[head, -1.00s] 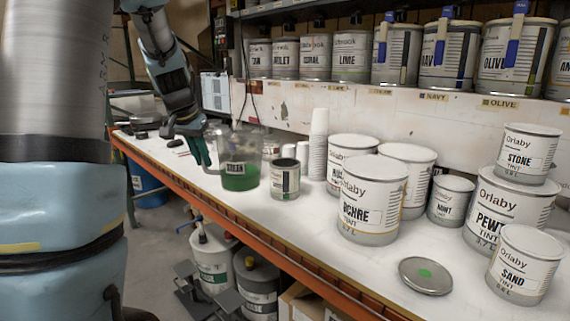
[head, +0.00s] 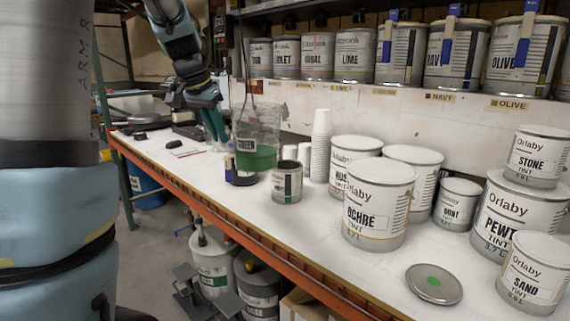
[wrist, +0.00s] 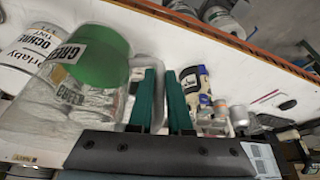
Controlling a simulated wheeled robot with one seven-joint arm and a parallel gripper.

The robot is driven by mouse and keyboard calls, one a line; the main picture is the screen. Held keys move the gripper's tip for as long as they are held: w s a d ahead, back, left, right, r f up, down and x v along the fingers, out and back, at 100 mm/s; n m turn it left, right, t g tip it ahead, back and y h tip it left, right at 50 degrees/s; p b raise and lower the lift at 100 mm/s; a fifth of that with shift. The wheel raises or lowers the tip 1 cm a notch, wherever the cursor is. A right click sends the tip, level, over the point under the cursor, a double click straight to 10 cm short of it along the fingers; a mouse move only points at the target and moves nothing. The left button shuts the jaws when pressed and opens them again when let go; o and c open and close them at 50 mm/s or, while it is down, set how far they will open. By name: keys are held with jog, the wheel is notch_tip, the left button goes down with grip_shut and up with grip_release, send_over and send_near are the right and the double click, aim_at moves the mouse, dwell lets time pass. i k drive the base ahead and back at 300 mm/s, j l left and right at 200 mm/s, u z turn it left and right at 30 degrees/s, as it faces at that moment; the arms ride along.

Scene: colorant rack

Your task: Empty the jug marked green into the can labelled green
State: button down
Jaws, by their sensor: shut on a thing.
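The clear jug (head: 257,130), marked GREEN and holding green liquid in its lower part, is upright above the bench. My gripper (head: 216,127) is shut on its handle at the jug's left side. The wrist view shows the jug (wrist: 100,55) beside my gripper fingers (wrist: 160,75), with the grey handle (wrist: 148,45) at them. A small open-topped can (head: 287,184) stands on the bench just right of and below the jug; its label is too small to read surely in the head view. A lid with a green dot (head: 434,284) lies at the front right.
White stacked cups (head: 320,145) stand behind the small can. The OCHRE can (head: 378,205) and several other tint cans crowd the right. A shelf of cans (head: 400,85) runs behind. The bench edge (head: 250,232) is in front.

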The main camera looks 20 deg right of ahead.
aim_at(287, 179)
jog(key=i, duration=0.9)
